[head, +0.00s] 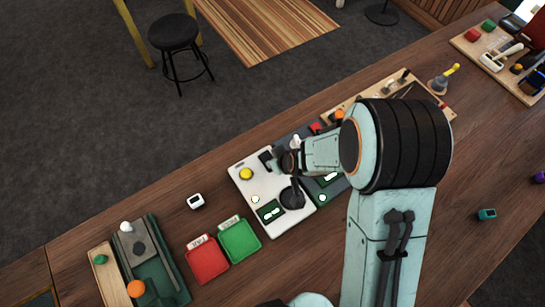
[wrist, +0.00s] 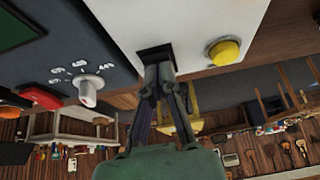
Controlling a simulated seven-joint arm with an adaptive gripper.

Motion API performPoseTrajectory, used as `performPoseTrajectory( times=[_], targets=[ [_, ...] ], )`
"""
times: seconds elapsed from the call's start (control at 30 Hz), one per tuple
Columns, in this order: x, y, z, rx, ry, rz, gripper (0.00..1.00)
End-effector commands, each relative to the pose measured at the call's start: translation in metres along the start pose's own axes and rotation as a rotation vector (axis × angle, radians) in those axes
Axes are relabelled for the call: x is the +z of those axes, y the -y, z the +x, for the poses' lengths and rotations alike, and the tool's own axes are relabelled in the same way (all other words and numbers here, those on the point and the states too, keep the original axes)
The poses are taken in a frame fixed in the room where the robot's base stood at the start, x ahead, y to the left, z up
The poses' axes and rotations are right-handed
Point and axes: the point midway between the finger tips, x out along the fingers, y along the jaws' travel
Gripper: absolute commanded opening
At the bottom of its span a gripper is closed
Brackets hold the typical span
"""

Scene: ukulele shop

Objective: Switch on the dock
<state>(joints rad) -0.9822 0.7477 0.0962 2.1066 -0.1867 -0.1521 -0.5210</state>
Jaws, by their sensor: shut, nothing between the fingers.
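A white panel unit (head: 247,192) lies on the bench; no label shows whether it is the dock. It has a yellow button (head: 246,173), a small green display (head: 270,211) and a black part (head: 265,157) near its far edge. In the wrist view the white panel (wrist: 185,18) carries a dark square part (wrist: 155,54) beside the yellow button (wrist: 224,52). My gripper (wrist: 158,70) is shut and empty, its tips at the dark part and partly covering it. I cannot tell whether they touch. My arm hides part of the unit in the head view.
A dark grey panel with a white dial (wrist: 90,88) and a red button (wrist: 40,97) adjoins the white one. Red (head: 207,261) and green (head: 240,240) trays and a small white device (head: 196,201) lie left.

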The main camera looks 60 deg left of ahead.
Motion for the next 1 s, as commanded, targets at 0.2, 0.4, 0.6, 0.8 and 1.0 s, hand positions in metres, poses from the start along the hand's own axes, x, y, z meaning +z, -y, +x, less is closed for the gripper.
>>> performPoseTrajectory(
  times=[0.2, 0.4, 0.6, 0.8, 1.0],
  targets=[
    [0.002, 0.000, 0.001, 0.000, 0.003, 0.001, 0.00],
    [-0.003, 0.000, 0.001, 0.000, 0.002, 0.000, 0.00],
    [-0.012, 0.000, 0.001, 0.000, 0.001, 0.001, 0.00],
    [-0.015, 0.000, 0.001, 0.000, 0.001, 0.001, 0.00],
    [-0.015, 0.000, 0.000, 0.000, 0.001, 0.001, 0.00]
  ],
)
